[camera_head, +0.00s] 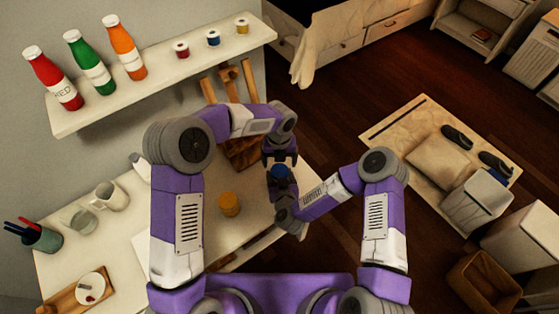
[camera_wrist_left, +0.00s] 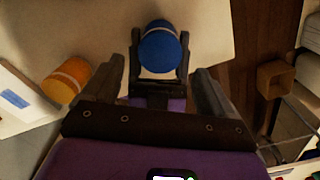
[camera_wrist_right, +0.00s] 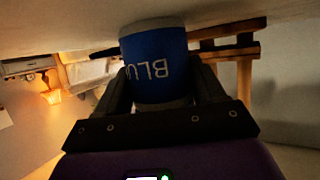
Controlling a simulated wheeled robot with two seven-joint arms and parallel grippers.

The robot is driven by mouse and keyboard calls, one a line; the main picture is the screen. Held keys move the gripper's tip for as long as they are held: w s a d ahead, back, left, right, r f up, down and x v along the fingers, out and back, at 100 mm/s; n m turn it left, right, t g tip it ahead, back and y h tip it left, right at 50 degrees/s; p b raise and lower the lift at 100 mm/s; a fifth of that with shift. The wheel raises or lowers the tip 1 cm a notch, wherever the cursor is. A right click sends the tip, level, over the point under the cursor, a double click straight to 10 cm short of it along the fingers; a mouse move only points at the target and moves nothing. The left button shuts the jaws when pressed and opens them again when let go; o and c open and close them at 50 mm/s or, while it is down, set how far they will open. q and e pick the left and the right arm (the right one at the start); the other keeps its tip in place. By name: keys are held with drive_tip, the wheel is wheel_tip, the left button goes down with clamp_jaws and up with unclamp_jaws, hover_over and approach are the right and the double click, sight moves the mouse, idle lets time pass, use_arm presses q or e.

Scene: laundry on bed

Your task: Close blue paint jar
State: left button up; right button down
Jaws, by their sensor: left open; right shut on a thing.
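The blue paint jar (camera_head: 279,172) is held above the table's right edge in the head view. My right gripper (camera_head: 282,184) is shut on it. In the right wrist view, the jar (camera_wrist_right: 155,60) sits between the fingers with its lettering upside down. My left gripper (camera_head: 280,152) is open and close to the jar from the far side. In the left wrist view, the blue jar (camera_wrist_left: 159,48) shows ahead between the open left fingers, with the right gripper's fingers around it. I cannot tell whether a lid is on it.
An orange jar (camera_head: 229,204) stands on the table (camera_head: 125,245) left of the grippers. A wooden rack (camera_head: 240,150) is behind. Mugs and a pen cup (camera_head: 41,239) stand at left. A wall shelf (camera_head: 165,75) holds bottles and small spools. Floor lies to the right.

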use_arm(q)
drive_tip(key=n, duration=0.4)
drive_tip(key=shift+r+n, duration=0.15)
drive_tip(key=shift+n, duration=0.25)
drive_tip(key=n, duration=0.5)
drive_tip(key=shift+s+d+r, duration=0.1)
drive_tip(key=shift+r, duration=0.1)
drive_tip(key=n, duration=0.5)
drive_tip(key=shift+r+n, duration=0.2)
drive_tip(key=shift+n, duration=0.1)
drive_tip(key=n, duration=0.3)
drive_tip(key=shift+r+n, duration=0.15)
drive_tip(key=shift+n, duration=0.15)
drive_tip(key=n, duration=0.3)
drive_tip(key=shift+r+n, duration=0.2)
drive_tip(key=shift+n, duration=0.1)
drive_tip(key=n, duration=0.5)
drive_tip(key=shift+r, duration=0.25)
drive_tip(key=n, duration=0.5)
drive_tip(key=shift+r+n, duration=0.25)
drive_tip(key=shift+n, duration=0.05)
drive_tip(key=n, duration=0.5)
drive_tip(key=shift+r, duration=0.3)
